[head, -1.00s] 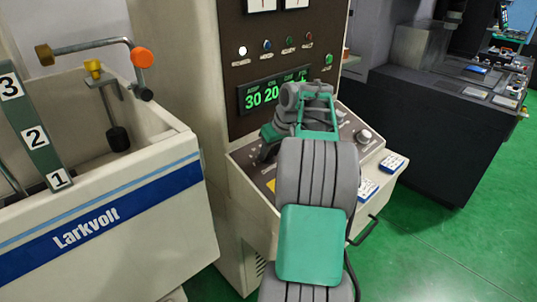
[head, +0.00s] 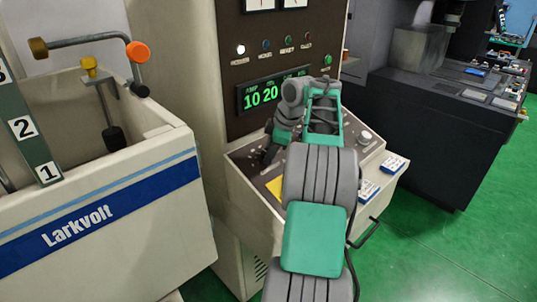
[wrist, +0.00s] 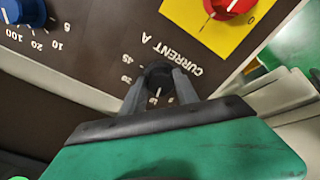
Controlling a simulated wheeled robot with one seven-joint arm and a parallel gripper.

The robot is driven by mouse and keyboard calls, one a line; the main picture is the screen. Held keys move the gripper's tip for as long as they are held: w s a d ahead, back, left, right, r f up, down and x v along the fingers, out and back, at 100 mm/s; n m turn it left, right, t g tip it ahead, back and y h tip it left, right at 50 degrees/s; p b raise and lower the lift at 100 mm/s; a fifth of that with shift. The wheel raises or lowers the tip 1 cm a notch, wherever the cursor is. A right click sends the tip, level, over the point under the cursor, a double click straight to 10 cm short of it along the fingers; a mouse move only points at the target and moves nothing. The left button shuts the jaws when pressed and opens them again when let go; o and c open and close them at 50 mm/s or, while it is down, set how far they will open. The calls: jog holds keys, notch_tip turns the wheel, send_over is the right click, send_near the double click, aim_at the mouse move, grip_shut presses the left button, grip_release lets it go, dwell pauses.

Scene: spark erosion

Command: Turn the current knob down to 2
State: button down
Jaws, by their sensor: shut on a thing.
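The current knob (wrist: 157,76) is small and black, on the dark panel beside the upside-down label "CURRENT A" in the wrist view. My gripper (wrist: 159,80) is shut on it, one grey finger on each side. A white pointer line shows on the knob's near side, close to scale marks partly hidden by the fingers; I cannot read the exact mark. In the head view, the green display (head: 262,95) reads 10 under AMP, then 20; its right part is behind my arm. The knob is hidden there by my arm.
A red knob on a yellow plate (wrist: 192,14) and a blue knob (wrist: 25,10) are near the current knob. A white tank marked Larkvolt (head: 100,215) stands left of the console. A dark machine (head: 420,130) is at right; green floor is open there.

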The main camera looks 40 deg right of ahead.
jog(key=n, duration=0.7)
jog(key=shift+w+r+g+b, duration=0.15)
jog(key=shift+w+g+b, duration=0.05)
jog(key=shift+g+b, duration=0.15)
jog(key=n, duration=0.4)
jog(key=shift+n, duration=1.6)
jog(key=shift+g, duration=0.25)
jog(key=c, duration=0.9)
grip_release()
